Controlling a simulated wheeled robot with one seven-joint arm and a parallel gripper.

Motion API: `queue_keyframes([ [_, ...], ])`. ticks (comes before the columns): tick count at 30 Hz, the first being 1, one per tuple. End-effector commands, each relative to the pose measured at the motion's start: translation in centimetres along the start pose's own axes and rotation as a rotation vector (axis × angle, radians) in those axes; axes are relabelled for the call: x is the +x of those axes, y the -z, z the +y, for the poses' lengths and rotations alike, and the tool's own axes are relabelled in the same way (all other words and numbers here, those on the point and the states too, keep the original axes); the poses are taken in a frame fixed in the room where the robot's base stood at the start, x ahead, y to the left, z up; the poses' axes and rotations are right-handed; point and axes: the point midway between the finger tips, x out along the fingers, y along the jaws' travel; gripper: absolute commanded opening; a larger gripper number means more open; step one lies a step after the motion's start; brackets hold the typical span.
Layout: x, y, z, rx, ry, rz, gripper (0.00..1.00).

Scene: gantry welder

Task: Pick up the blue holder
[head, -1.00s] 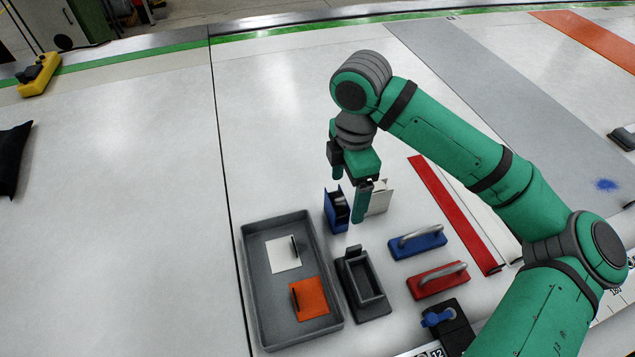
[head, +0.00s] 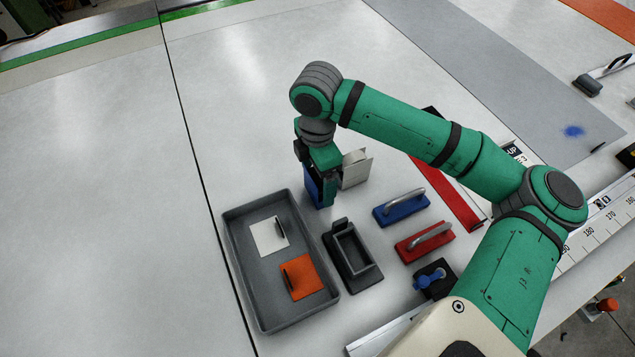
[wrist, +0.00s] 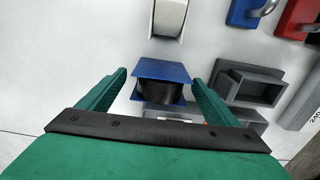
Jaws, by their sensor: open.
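The blue holder (head: 313,188) stands upright on the pale table, partly hidden behind my gripper in the head view. In the wrist view the blue holder (wrist: 162,70) shows a blue plate with a dark rounded part under it, between my two fingers. My gripper (wrist: 158,85) is open, with one finger on each side of the holder and a visible gap on both sides. In the head view my gripper (head: 318,180) is down at the holder.
A white holder (head: 356,167) stands just right of the blue one. A grey tray (head: 231,250) with a white and an orange piece lies in front, beside a dark grey box (head: 340,272). Blue (head: 388,216) and red (head: 412,250) handled blocks lie to the right. The left table is clear.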

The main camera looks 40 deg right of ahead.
Motion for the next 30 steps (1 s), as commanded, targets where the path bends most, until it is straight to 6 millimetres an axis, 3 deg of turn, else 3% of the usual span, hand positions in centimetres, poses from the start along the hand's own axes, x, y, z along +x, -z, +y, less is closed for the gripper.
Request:
queue_keyframes([
  [5,1.9,-0.1,-0.1,0.002,0.0,0.0,0.84],
  [13,2.1,-0.1,0.0,0.002,0.0,0.0,0.84],
  [19,2.1,-0.1,0.0,0.002,0.0,0.0,0.39],
  [20,2.1,-0.1,0.0,0.002,0.0,0.0,0.35],
  [30,1.8,-0.1,0.0,0.002,-0.001,0.0,0.36],
])
